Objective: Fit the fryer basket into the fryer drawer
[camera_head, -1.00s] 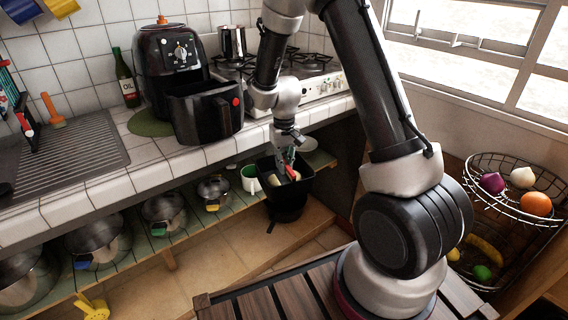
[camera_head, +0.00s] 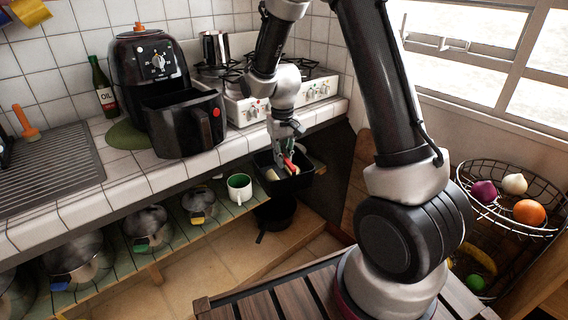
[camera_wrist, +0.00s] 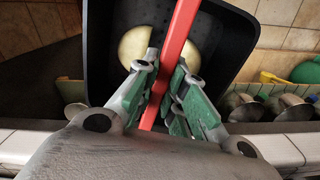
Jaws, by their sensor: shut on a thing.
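My gripper (camera_head: 289,163) is shut on the red handle (camera_wrist: 178,45) of the black fryer basket (camera_head: 296,182). It holds the basket in the air, below counter height and in front of the shelf. The wrist view shows the square basket (camera_wrist: 242,32) from above, with pale yellow rounded pieces (camera_wrist: 135,46) inside, partly hidden by the handle and fingers. The black air fryer (camera_head: 150,60) stands on the counter at the left. Its fryer drawer (camera_head: 178,138) is pulled out towards the front, apart from the basket; its inside is mostly hidden.
The tiled counter edge (camera_head: 145,186) lies between basket and drawer. A stove (camera_head: 262,108) stands right of the fryer, an oil bottle (camera_head: 103,92) left. A green-white mug (camera_head: 239,189), lidded pots (camera_head: 148,226) and a dark pan (camera_head: 274,216) are below. A wire fruit basket (camera_head: 484,207) stands right.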

